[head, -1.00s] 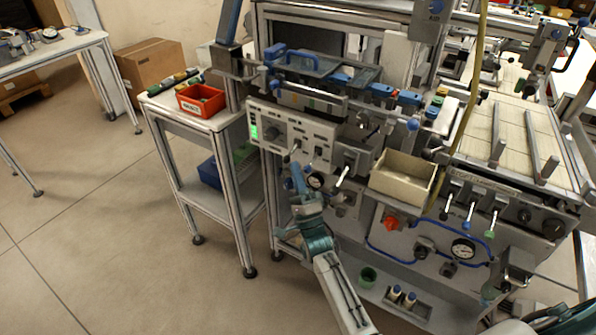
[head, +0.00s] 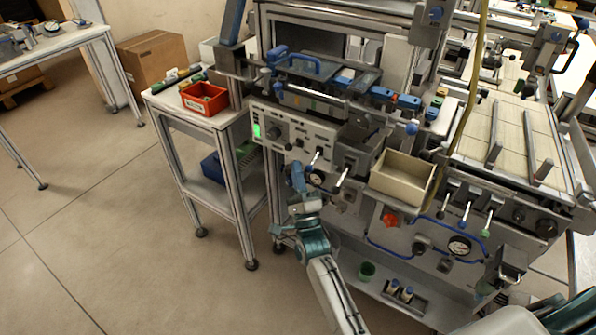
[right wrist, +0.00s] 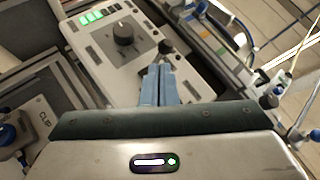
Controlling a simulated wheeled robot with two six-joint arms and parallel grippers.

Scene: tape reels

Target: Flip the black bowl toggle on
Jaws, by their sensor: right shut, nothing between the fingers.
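The black toggle with a rounded tip (right wrist: 166,47) stands on the pale control panel (right wrist: 147,68), to the right of the large black knob in the right wrist view. Which way it is thrown I cannot tell. My right gripper (right wrist: 160,72) has its blue fingers shut together and empty, with their tips just short of the toggle in that view. Whether they touch it I cannot tell. In the head view my right gripper (head: 298,168) is at the lower edge of the panel (head: 300,125), and the toggle is too small to make out. My left gripper is not in view.
The panel has a lit green display (right wrist: 97,16) and a black knob (right wrist: 123,33). White-stemmed levers (head: 342,176) and a gauge are close to the gripper. A beige bin (head: 403,178) is to the right. A red bin (head: 204,98) is on the side cart. Open floor lies at left.

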